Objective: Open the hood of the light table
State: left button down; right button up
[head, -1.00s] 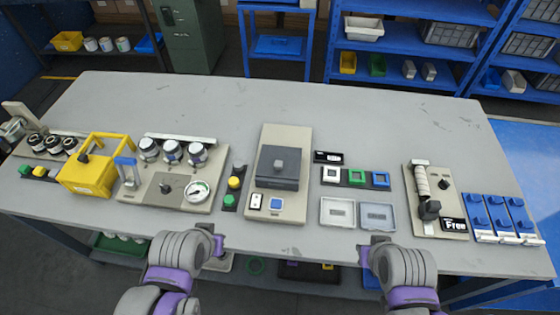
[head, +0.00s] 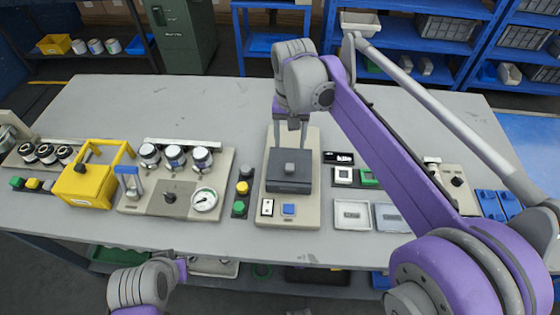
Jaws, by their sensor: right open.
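The light table (head: 303,217) is a beige panel in the middle of the bench. Its dark grey hood (head: 289,183) lies flat on it, shut, with a small grey knob on top. My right gripper (head: 291,125) hangs with its fingers pointing down at the hood's far edge; they are apart with nothing between them. I cannot tell whether the fingertips touch the hood. My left gripper (head: 182,268) is low at the bench's front edge, away from the light table, and its fingers are not clear.
A white rocker switch (head: 267,207) and a blue button (head: 288,209) sit in front of the hood. Green and yellow buttons (head: 240,208) stand to its left. A black display (head: 338,157) and small trays (head: 352,214) are to its right, partly under my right arm.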

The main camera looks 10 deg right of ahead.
aim_at(290, 166)
notch_tip(290, 166, down, 10)
jog(key=shift+s+d+f+b, duration=0.1)
jog(key=shift+d+b, duration=0.05)
jog(key=shift+b, duration=0.15)
grip_shut()
dwell(0.3)
dwell(1.1)
